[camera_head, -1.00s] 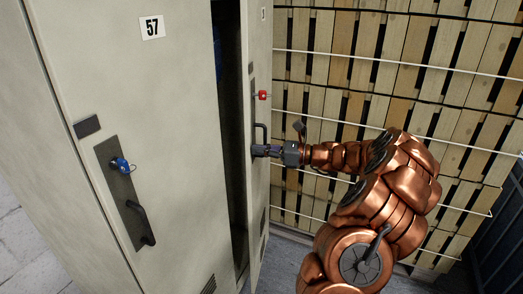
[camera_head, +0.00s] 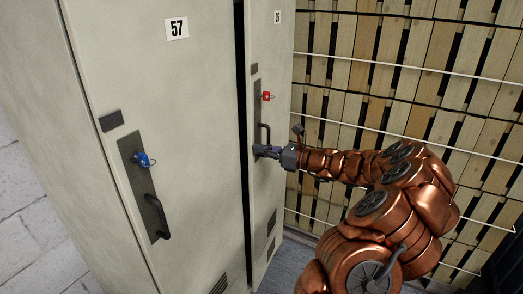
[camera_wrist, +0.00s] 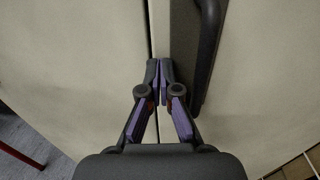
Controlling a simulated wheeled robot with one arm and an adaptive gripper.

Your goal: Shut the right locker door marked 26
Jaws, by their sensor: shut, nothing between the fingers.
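The right locker door (camera_head: 266,205), marked 26 on a small label (camera_head: 277,17), stands slightly ajar, with a narrow dark gap along its left edge. It has a dark handle (camera_head: 264,135) and a red lock (camera_head: 266,96). My gripper (camera_head: 262,151) is at the door front, close below the handle. In the wrist view my gripper (camera_wrist: 160,75) is shut and empty, its fingertips beside the dark handle plate (camera_wrist: 203,60) near the door's edge seam. Whether the fingertips touch the door is hard to tell.
The left locker door (camera_head: 190,110), marked 57, is shut, with a blue lock (camera_head: 145,160) and a dark handle (camera_head: 158,216). Slatted wooden crates (camera_head: 400,75) are stacked to the right, behind my arm. Grey floor shows at the left.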

